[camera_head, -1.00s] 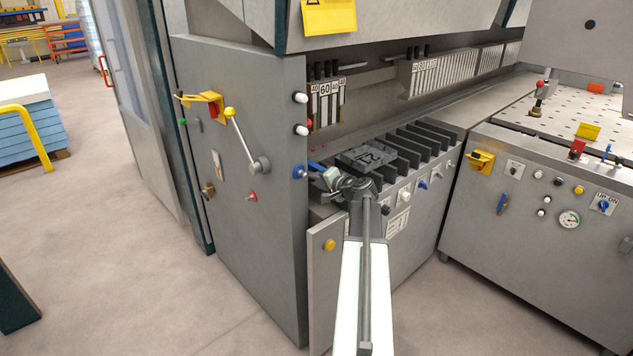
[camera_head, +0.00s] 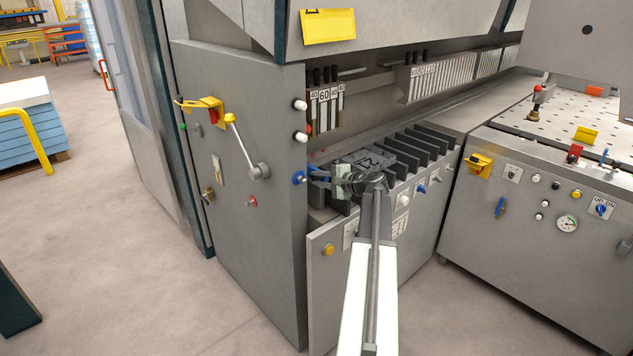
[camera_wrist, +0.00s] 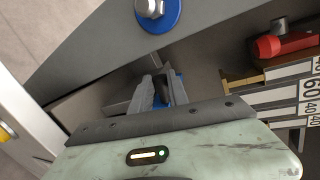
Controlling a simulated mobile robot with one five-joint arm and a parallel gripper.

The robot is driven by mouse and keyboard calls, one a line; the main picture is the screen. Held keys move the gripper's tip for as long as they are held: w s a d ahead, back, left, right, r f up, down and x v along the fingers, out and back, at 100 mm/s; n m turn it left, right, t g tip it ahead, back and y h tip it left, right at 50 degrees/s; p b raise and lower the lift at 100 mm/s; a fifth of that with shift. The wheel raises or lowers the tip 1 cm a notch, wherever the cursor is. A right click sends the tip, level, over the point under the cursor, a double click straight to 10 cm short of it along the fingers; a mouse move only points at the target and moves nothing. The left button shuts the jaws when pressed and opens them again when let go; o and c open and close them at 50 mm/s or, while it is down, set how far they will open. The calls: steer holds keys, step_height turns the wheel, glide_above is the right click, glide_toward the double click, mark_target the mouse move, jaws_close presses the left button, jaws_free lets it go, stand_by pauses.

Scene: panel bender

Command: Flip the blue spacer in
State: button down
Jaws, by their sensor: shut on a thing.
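The blue spacer (camera_head: 318,171) shows as a small blue piece at the left end of the slotted rack, just inside the grey side cabinet. My gripper (camera_head: 319,180) reaches it from the right and is shut on it. In the wrist view a strip of the blue spacer (camera_wrist: 179,88) shows beside the grey fingers of my gripper (camera_wrist: 158,92). Most of the spacer is hidden by the fingers and the gripper body.
A blue knob (camera_head: 299,178) on the side cabinet (camera_head: 255,130) sits close left of my gripper. The rack's dark upright dividers (camera_head: 425,145) stand to the right, with a dark marked block (camera_head: 362,160) among them. Numbered tools (camera_head: 325,105) hang above. Open floor lies at front left.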

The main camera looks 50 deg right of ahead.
steer(key=d+m+y+b, duration=0.1)
steer(key=m, duration=0.2)
steer(key=d+m+t+y+b, duration=0.1)
steer(key=d+m+b, duration=0.1)
steer(key=m, duration=0.1)
steer(key=d+m+t+y+b, duration=0.1)
steer(key=d+m+y+b, duration=0.1)
steer(key=m, duration=0.1)
steer(key=shift+s+f, duration=0.1)
steer(key=shift+s, duration=0.1)
steer(key=shift+d+f+m+t+b, duration=0.15)
steer(key=shift+d+m+t+b, duration=0.15)
steer(key=shift+m+b, duration=0.55)
steer(key=shift+d+f+m+t+b, duration=0.2)
steer(key=shift+d+m+b, duration=0.15)
steer(key=shift+m+b, duration=0.5)
steer(key=shift+r+m, duration=0.1)
steer(key=shift+m, duration=0.2)
steer(key=c, duration=1.3)
jaws_free()
steer(key=shift+o, duration=0.2)
steer(key=v, duration=0.8)
